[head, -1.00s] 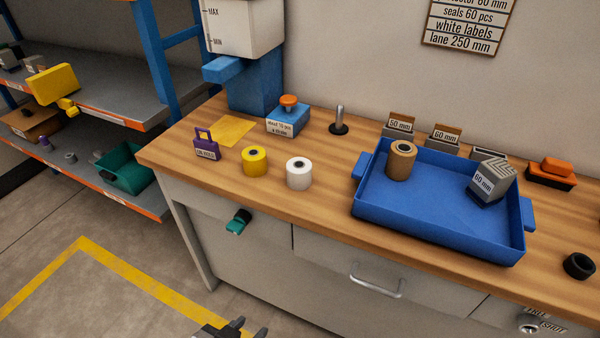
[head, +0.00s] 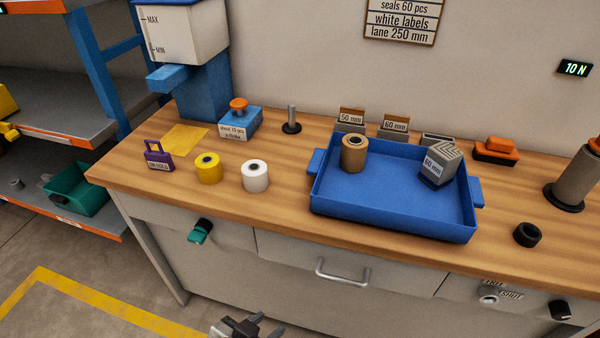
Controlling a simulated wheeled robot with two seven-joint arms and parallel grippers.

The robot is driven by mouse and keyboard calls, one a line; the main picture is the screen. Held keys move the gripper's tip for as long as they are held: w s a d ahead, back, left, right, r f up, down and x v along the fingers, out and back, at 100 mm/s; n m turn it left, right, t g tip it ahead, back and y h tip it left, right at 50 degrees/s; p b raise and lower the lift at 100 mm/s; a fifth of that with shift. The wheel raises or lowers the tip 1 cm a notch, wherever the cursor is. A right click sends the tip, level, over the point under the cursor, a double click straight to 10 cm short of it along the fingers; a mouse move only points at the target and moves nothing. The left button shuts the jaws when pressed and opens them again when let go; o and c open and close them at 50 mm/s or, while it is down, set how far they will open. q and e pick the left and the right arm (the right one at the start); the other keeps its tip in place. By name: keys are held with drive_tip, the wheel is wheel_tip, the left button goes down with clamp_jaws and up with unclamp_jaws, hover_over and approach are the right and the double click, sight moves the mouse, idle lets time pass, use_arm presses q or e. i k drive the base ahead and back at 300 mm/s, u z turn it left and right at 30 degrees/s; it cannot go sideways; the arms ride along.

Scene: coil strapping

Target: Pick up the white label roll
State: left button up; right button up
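The white label roll (head: 255,176) stands upright on the wooden bench near its front edge, just right of a yellow roll (head: 208,168). Nothing touches it. My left gripper (head: 266,325) shows at the bottom edge of the head view, in front of the bench and well short of the roll. Its two dark fingers are apart with nothing between them; the rest of it is cut off by the frame. My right gripper is not in view.
A blue tray (head: 395,222) right of the white roll holds a brown roll (head: 354,154) and a grey 60 mm block (head: 440,164). A purple tagged holder (head: 158,157) stands left. A drawer handle (head: 342,272) and a green-tipped knob (head: 200,232) stick out of the front.

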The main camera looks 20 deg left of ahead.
sight(254, 171)
drive_tip(key=u, duration=1.15)
